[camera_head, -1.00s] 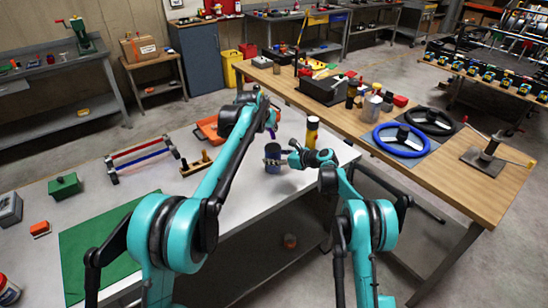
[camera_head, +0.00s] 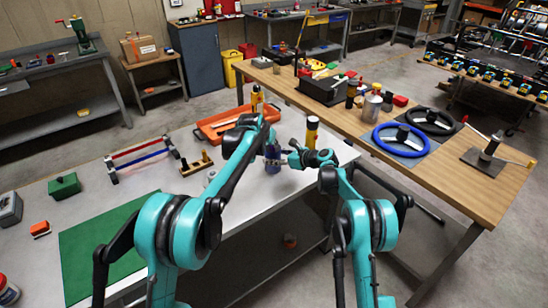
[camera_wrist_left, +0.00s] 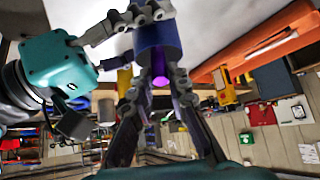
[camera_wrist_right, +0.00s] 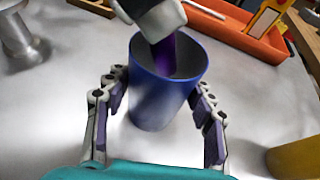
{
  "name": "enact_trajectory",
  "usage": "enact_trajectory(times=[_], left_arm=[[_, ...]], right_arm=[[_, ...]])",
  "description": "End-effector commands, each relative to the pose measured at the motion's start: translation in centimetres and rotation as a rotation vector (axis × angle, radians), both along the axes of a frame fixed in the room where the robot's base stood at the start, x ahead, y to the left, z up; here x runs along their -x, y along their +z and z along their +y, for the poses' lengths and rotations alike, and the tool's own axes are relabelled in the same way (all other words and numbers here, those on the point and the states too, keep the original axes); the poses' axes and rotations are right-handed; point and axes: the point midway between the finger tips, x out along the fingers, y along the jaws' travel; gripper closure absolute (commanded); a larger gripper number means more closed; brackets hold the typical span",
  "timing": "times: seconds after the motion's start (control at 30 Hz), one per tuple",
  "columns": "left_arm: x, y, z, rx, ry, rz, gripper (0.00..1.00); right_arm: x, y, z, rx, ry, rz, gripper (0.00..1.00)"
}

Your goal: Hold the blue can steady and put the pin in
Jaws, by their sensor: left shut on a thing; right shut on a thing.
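The blue can (camera_head: 272,160) stands upright and open-topped on the grey table. My right gripper (camera_wrist_right: 160,105) is shut on it, one finger on each side. In the left wrist view the can (camera_wrist_left: 158,40) shows with the right gripper's fingers on it. My left gripper (camera_wrist_left: 158,88) is shut on the purple pin (camera_wrist_left: 160,76). It holds the pin from above the can.
An orange tray (camera_head: 213,137) lies behind the can. A yellow and black cylinder (camera_head: 312,135) stands just right of it. A wooden block with pegs (camera_head: 196,166) is to the left. The green mat (camera_head: 100,245) at the front left is bare.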

Motion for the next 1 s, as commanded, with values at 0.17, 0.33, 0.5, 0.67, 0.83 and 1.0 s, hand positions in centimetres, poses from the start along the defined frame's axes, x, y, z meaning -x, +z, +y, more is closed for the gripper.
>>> enact_trajectory(times=[0.17,0.33,0.5,0.67,0.83,1.0], left_arm=[[0.0,-0.6,0.0,0.0,0.0,0.0,1.0],[0.0,-0.6,0.0,0.0,0.0,0.0,1.0],[0.0,-0.6,0.0,0.0,0.0,0.0,0.6],[0.0,-0.6,0.0,0.0,0.0,0.0,0.6],[0.2,-0.3,0.1,0.0,0.0,0.0,0.6],[1.7,1.4,0.6,0.0,0.0,0.0,0.6]], right_arm=[[0.0,0.0,0.0,0.0,0.0,0.0,0.75],[0.0,0.0,0.0,0.0,0.0,0.0,0.75],[0.0,0.0,0.0,0.0,0.0,0.0,0.75],[0.0,0.0,0.0,0.0,0.0,0.0,0.75],[0.0,0.0,0.0,0.0,0.0,0.0,0.75],[0.0,0.0,0.0,0.0,0.0,0.0,0.75]])
